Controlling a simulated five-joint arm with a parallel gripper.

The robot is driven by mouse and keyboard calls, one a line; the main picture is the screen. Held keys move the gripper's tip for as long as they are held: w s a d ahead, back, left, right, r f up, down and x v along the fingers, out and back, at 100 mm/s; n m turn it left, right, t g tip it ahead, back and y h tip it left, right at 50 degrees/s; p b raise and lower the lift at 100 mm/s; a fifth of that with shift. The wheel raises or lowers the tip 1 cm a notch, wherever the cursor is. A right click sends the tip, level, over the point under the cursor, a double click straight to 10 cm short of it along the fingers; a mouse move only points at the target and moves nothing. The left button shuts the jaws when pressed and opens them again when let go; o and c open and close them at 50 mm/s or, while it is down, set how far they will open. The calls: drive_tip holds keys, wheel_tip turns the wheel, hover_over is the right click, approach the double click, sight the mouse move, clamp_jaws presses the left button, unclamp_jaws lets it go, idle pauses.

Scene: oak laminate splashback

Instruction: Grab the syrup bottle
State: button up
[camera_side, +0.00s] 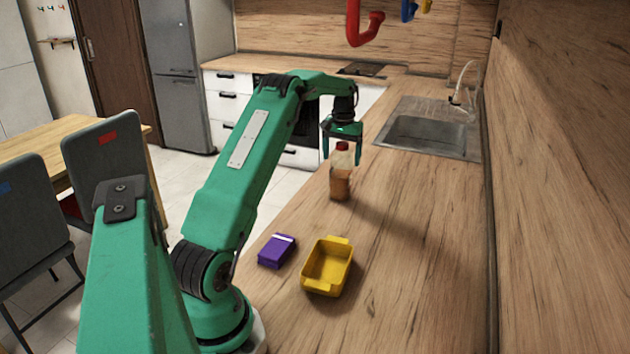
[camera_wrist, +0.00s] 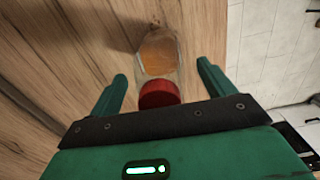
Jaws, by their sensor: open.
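The syrup bottle (camera_side: 340,180) stands upright on the wooden counter, clear with amber syrup inside and a red cap. In the wrist view the bottle (camera_wrist: 159,52) lies between my two fingers, its red cap nearest the palm. My gripper (camera_side: 342,160) points down over the bottle, with its green fingers on either side of the cap. In the wrist view my gripper (camera_wrist: 161,72) is open, with a gap between each finger and the bottle.
A yellow tray (camera_side: 314,287) and a purple box (camera_side: 276,251) sit on the counter nearer the side camera. A sink (camera_side: 424,137) lies beyond the bottle to the right. The counter (camera_side: 420,240) right of the bottle is clear. Its left edge is close to the bottle.

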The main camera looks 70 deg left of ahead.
sight(342, 143)
drive_tip(key=shift+c, duration=0.4)
clamp_jaws()
drive_tip(key=shift+r, duration=0.1)
drive_tip(key=shift+r, duration=0.1)
drive_tip(key=shift+r, duration=0.75)
wheel_tip(342, 143, up, 3)
drive_tip(key=shift+f, duration=0.2)
drive_tip(key=w+d+r, duration=0.2)
drive_tip(key=d+r, duration=0.4)
drive_tip(key=d, duration=0.5)
drive_tip(key=shift+w+d+r, duration=0.15)
drive_tip(key=shift+d+r, duration=0.05)
drive_tip(key=shift+r, duration=0.15)
